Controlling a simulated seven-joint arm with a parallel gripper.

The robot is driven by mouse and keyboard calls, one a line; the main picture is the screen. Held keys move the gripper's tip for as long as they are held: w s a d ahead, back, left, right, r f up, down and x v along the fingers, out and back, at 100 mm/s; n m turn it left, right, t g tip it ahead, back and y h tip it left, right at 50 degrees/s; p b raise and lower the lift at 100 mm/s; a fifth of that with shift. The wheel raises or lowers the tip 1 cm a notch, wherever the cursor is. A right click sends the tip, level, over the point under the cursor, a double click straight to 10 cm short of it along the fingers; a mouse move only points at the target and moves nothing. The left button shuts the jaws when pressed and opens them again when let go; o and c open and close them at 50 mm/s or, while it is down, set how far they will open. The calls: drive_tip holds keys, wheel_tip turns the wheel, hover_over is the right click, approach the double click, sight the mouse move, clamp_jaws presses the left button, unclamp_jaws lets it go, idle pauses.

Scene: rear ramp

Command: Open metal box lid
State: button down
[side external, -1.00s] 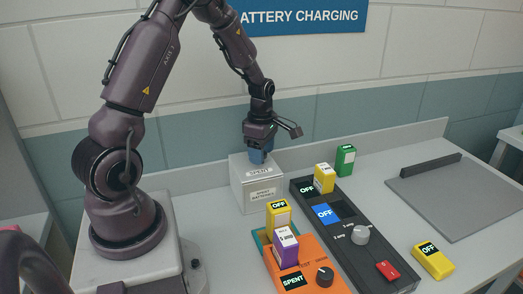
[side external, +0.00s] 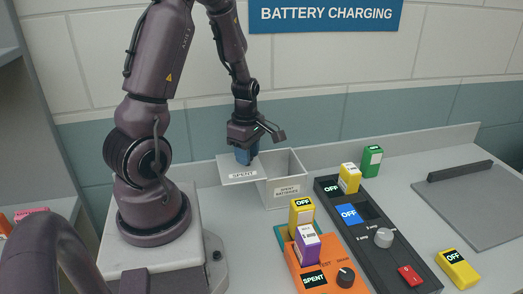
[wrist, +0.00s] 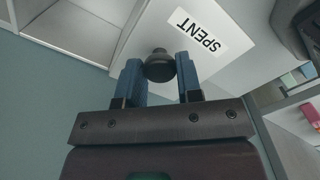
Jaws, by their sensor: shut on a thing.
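The metal box (side external: 288,192) labelled "SPENT BATTERIES" stands on the bench, and its open top shows. Its lid (side external: 240,178), labelled "SPENT", is shifted to the left of the box, with its right edge at or near the box's left rim. My gripper (side external: 243,157) is above the lid with its blue fingers pointing down. In the wrist view, my gripper (wrist: 160,72) is shut on the lid's dark round knob (wrist: 158,66). The lid (wrist: 150,35) shows there beside the open box (wrist: 75,30). I cannot tell if the lid still touches the rim.
A green battery (side external: 371,160) and a grey mat (side external: 470,200) lie farther right.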

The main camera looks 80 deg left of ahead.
drive_tip(key=c, duration=0.8)
unclamp_jaws()
drive_tip(key=shift+r, duration=0.15)
wheel_tip(320, 180, up, 13)
drive_tip(key=shift+f, duration=0.1)
